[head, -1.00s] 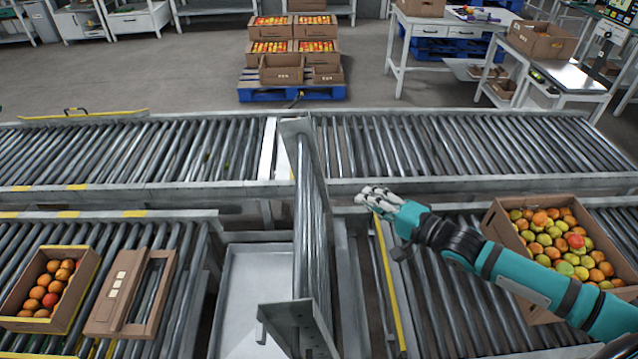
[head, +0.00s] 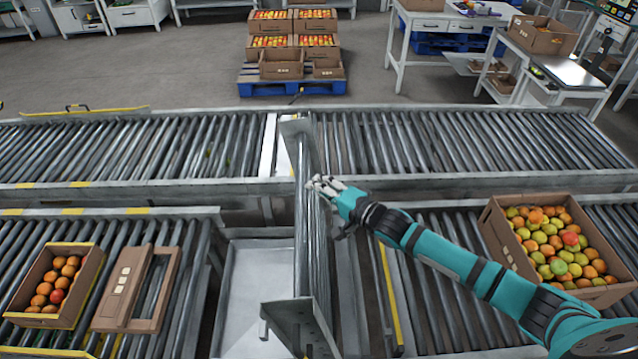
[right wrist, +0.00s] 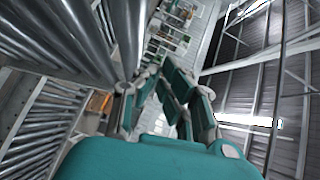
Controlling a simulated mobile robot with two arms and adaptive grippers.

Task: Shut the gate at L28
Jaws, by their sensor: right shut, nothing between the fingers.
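The gate is a raised roller section (head: 312,230) standing nearly upright in the middle of the head view, between the left and right stretches of the near conveyor. Its steel rollers face right. My right gripper (head: 322,186) is shut and empty, with its fingertips right beside the gate's roller face near the upper far end; I cannot tell if they touch. In the right wrist view the fingers (right wrist: 162,82) are close together, with large rollers (right wrist: 105,40) close on their left. I see no L28 label. My left gripper is out of view.
The far conveyor (head: 470,183) runs across behind the gate. A filled carton (head: 85,282) and an empty one (head: 128,322) sit on the left stretch. A pale metal panel (head: 255,275) lies left of the gate.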

